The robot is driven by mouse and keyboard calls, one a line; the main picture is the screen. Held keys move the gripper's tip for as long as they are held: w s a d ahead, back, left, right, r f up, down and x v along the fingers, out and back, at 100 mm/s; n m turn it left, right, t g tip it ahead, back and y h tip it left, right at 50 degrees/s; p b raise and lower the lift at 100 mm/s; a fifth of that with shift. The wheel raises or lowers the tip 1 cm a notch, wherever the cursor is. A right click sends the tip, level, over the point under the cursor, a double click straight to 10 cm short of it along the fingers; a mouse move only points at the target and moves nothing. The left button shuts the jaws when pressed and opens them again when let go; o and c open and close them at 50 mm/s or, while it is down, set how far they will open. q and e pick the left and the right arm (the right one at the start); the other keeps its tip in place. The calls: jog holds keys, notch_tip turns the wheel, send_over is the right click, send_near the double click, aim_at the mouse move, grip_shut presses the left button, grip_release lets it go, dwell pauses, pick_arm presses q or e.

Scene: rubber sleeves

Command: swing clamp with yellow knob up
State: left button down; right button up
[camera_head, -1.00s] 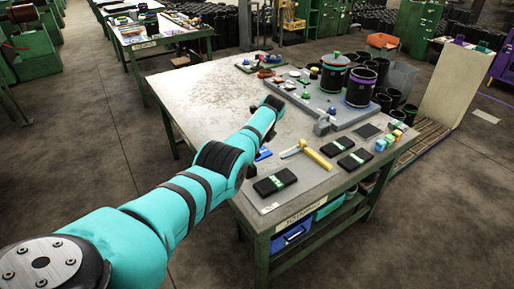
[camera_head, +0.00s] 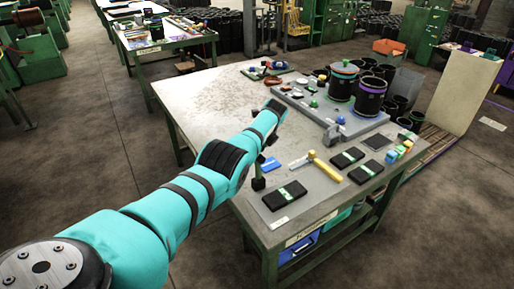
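My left arm, teal with black bands, reaches from the lower left over the table. Dark parts (camera_head: 261,174) that look like my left gripper show just below the arm, above the table's near left part; the fingers are too small and covered to read. The grey fixture plate (camera_head: 372,127) lies at the table's right side, with two black cylinders (camera_head: 369,99) (camera_head: 343,82) standing on it. Small clamps with coloured knobs, green (camera_head: 314,104) and blue (camera_head: 341,120) among them, sit on the plate. I cannot make out the yellow knob. My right gripper is not in view.
A yellow-handled hammer (camera_head: 326,167), black cases (camera_head: 285,195) with green labels and small coloured blocks (camera_head: 397,153) lie along the table's near edge. The table's left half (camera_head: 205,105) is mostly clear. Black buckets (camera_head: 405,123) stand beyond the right edge.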

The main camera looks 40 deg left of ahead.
pick_arm(q)
jog(key=shift+w+a+r, duration=0.25)
jog(key=shift+r, duration=0.2)
jog(key=c, duration=1.2)
grip_release()
jog(key=shift+o, duration=1.2)
jog(key=shift+s+f, duration=0.1)
jog(key=shift+f, duration=0.15)
jog(key=shift+d, duration=0.15)
jog(key=v, duration=1.2)
